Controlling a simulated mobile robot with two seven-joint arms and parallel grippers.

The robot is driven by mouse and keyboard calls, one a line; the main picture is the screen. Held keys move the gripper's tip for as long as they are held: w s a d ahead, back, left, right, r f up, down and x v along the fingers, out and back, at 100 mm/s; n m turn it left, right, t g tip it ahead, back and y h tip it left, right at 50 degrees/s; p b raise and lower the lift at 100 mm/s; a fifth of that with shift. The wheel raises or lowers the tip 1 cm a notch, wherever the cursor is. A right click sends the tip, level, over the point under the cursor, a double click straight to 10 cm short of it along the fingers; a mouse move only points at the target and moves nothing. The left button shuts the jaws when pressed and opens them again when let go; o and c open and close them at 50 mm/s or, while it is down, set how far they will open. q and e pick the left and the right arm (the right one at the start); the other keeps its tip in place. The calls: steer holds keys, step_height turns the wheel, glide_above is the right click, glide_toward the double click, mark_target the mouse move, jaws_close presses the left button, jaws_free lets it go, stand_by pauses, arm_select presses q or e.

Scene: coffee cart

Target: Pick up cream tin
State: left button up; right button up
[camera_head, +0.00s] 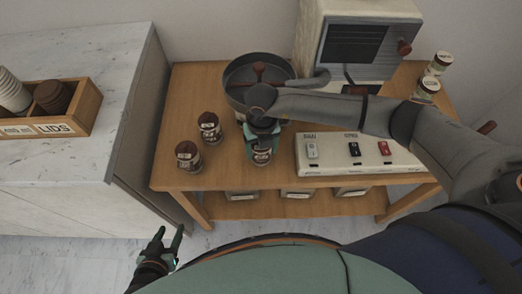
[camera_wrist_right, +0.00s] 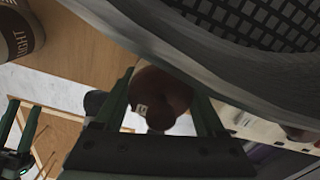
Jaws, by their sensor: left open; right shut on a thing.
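My right gripper (camera_head: 262,140) is shut on a jar (camera_head: 261,156) with a pale label, at the front of the wooden cart beside the round pan. In the right wrist view a brown rounded top (camera_wrist_right: 162,95) shows between the fingers (camera_wrist_right: 160,105). I cannot read the jar's label or tell whether it is the cream tin. Two similar brown-lidded jars (camera_head: 209,128) (camera_head: 187,155) stand left of it. Two pale-lidded tins (camera_head: 438,64) (camera_head: 426,89) stand at the cart's back right. My left gripper (camera_head: 172,246) is open and empty, low over the floor.
A round dark pan (camera_head: 240,75) stands behind my right gripper. A pale machine (camera_head: 357,45) is at the back. A white panel with switches (camera_head: 340,168) lies right of the jar. The marble counter (camera_head: 85,90) at left bears a wooden lids box (camera_head: 82,118).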

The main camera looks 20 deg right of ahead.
jaws_close()
steer(key=shift+r, duration=0.15)
